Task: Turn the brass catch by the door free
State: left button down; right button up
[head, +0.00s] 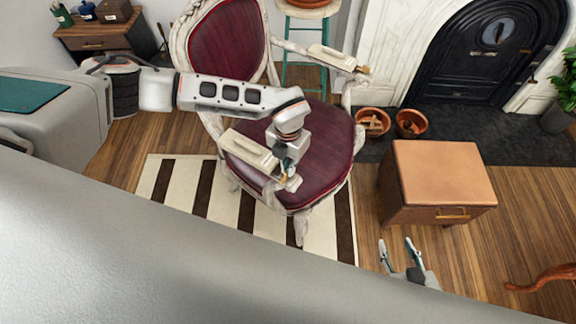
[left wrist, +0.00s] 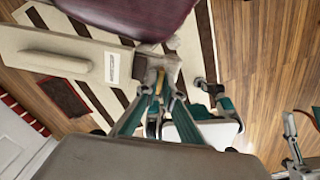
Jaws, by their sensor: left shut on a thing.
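A small brass catch (left wrist: 159,82) shows at the front end of the chair's left armrest (head: 248,148). In the left wrist view it sits between the fingers of my left gripper (left wrist: 158,97), which is shut on it. In the head view the left gripper (head: 286,170) reaches down at that armrest end and hides most of the catch. A similar brass piece (head: 364,70) is on the end of the other armrest. My right gripper (head: 395,243) is open and empty, low in front of the brown cabinet. The only door-like thing I see is the black fireplace front (head: 480,58).
The red-cushioned chair (head: 310,150) stands on a striped rug (head: 200,190). A brown cabinet (head: 440,175) with a brass handle stands at the right. Two terracotta pots (head: 411,124) sit near the hearth. Wooden floor is clear between chair and cabinet.

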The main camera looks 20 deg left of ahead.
pick_arm(q)
jog(key=shift+w, duration=0.1)
jog(key=c, duration=2.2)
grip_release()
notch_tip(320, 180, up, 12)
jog(key=shift+r, duration=0.1)
jog(key=shift+d, duration=0.1)
